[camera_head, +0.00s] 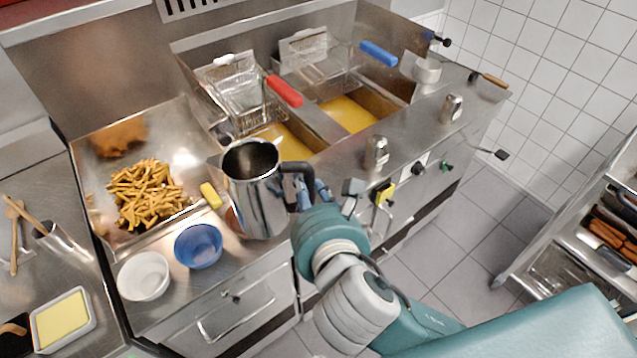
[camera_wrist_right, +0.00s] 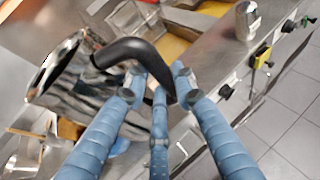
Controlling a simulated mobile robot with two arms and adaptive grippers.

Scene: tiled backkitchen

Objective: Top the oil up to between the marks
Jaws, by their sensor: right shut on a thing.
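A steel jug (camera_head: 257,195) with a black handle stands or hangs at the front edge of the fryer counter; I cannot tell whether it touches the counter. My right gripper (camera_head: 305,190) is shut on its handle. In the right wrist view the blue fingers (camera_wrist_right: 158,92) close around the black handle (camera_wrist_right: 135,52), and the jug body (camera_wrist_right: 70,90) is to the left. The jug is about upright. Yellow oil shows in the left fryer vat (camera_head: 283,137) and the right fryer vat (camera_head: 347,114). The level marks are too small to make out. My left gripper is out of view.
Fry baskets with a red handle (camera_head: 285,91) and a blue handle (camera_head: 379,54) sit at the back of the vats. A tray of fries (camera_head: 178,150), a blue bowl (camera_head: 198,246) and a white bowl (camera_head: 144,276) are left of the jug. Steel shakers (camera_head: 376,153) stand on the front ledge.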

